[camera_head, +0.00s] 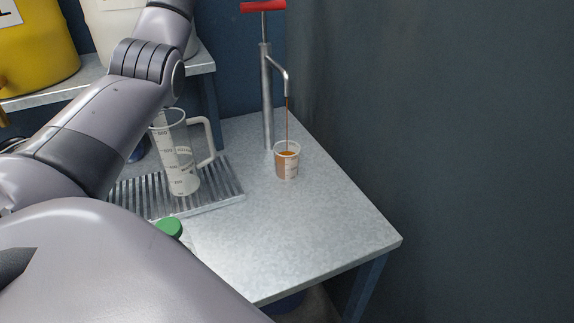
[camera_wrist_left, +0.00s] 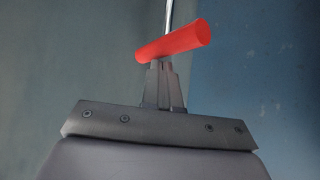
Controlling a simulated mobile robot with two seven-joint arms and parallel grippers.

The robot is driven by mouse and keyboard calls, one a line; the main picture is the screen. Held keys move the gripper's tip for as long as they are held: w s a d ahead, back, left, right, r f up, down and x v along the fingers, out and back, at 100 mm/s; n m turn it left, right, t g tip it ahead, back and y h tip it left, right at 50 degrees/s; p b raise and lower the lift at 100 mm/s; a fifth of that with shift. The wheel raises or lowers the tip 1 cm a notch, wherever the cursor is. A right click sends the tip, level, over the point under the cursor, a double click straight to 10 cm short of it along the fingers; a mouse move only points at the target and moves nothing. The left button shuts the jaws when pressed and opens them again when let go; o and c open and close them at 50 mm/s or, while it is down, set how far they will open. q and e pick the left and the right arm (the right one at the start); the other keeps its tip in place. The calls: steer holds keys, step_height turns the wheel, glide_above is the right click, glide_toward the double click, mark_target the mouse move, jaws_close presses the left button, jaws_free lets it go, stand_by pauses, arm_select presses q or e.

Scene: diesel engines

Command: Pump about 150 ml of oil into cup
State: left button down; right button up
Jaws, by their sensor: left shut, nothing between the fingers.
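The oil pump (camera_head: 267,95) stands at the back of the metal table with a red T-handle (camera_head: 263,7) at its top. Brown oil runs from its spout (camera_head: 288,85) down into a small clear cup (camera_head: 287,170). The cup stands upright under the spout and holds some brown oil; its exact level I cannot read. In the left wrist view the red handle (camera_wrist_left: 172,42) is just beyond the fingertips of my left gripper (camera_wrist_left: 164,72). The gripper is shut and empty, its tips at or touching the handle. My right gripper is out of view.
A clear measuring jug (camera_head: 178,155) stands on a ribbed drip tray (camera_head: 228,190), left of the cup. A green-capped container (camera_head: 170,227) is partly hidden by my arm. Yellow (camera_head: 40,50) and white containers stand on a back shelf. The table's front right is clear.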

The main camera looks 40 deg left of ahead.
arm_select(q)
steer(key=shift+f+b, duration=0.3)
steer(key=shift+f, duration=0.2)
steer(key=shift+r, duration=0.1)
step_height(320, 180, up, 3)
steer(key=p, duration=0.3)
steer(key=shift+f, duration=0.2)
steer(key=shift+r, duration=1.1)
step_height(320, 180, up, 5)
steer(key=shift+r, duration=0.1)
stand_by(0.4)
stand_by(0.5)
